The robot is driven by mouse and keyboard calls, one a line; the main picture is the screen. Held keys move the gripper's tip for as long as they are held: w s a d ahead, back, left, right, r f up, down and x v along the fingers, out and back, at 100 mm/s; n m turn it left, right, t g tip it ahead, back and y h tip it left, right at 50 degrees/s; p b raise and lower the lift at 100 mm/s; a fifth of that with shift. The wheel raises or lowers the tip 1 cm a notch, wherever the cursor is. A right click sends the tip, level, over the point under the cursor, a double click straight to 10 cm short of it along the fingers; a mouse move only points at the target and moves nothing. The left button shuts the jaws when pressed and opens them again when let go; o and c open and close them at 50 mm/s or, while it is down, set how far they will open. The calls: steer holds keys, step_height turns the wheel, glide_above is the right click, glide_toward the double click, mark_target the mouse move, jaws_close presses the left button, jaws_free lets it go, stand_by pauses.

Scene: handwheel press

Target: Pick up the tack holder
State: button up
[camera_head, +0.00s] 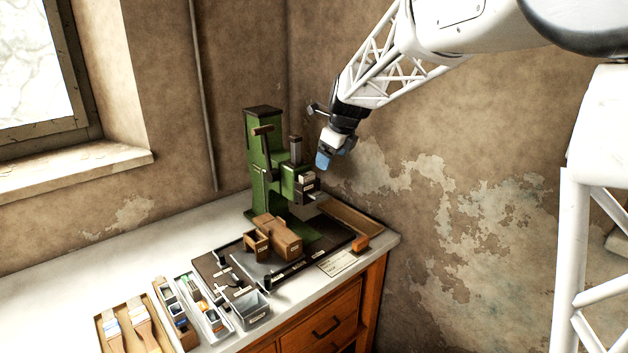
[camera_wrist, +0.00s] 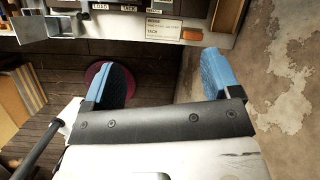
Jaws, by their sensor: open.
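My gripper (camera_head: 325,158) hangs in the air just right of the green press (camera_head: 264,165), above the back right of the table. In the wrist view, its two blue fingers (camera_wrist: 164,72) are wide apart with nothing between them. I cannot tell for sure which piece is the tack holder. A card (camera_head: 338,263) lies near the table's right front edge; in the wrist view this card (camera_wrist: 163,26) carries the word TACK. A small orange block (camera_head: 361,243) lies beside the card and also shows in the wrist view (camera_wrist: 193,34). My gripper touches none of these.
Brown wooden blocks (camera_head: 279,237) stand on a dark board before the press. A grey open box (camera_head: 251,308), narrow trays (camera_head: 203,308) and a brush tray (camera_head: 106,343) stand at the front left. The wall (camera_head: 450,190) is close behind the table. The table's left part is clear.

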mark_target(309, 175)
steer(key=w+a+f+m, duration=0.2)
steer(key=w+a+m, duration=0.1)
steer(key=w, duration=0.3)
steer(key=shift+a, duration=0.75)
steer(key=shift+f, duration=0.15)
steer(key=shift+x, duration=1.2)
steer(key=shift+a+f, duration=0.1)
steer(key=shift+x, duration=2.5)
steer(key=shift+a, duration=0.15)
steer(key=shift+c, duration=0.5)
steer(key=c, duration=0.9)
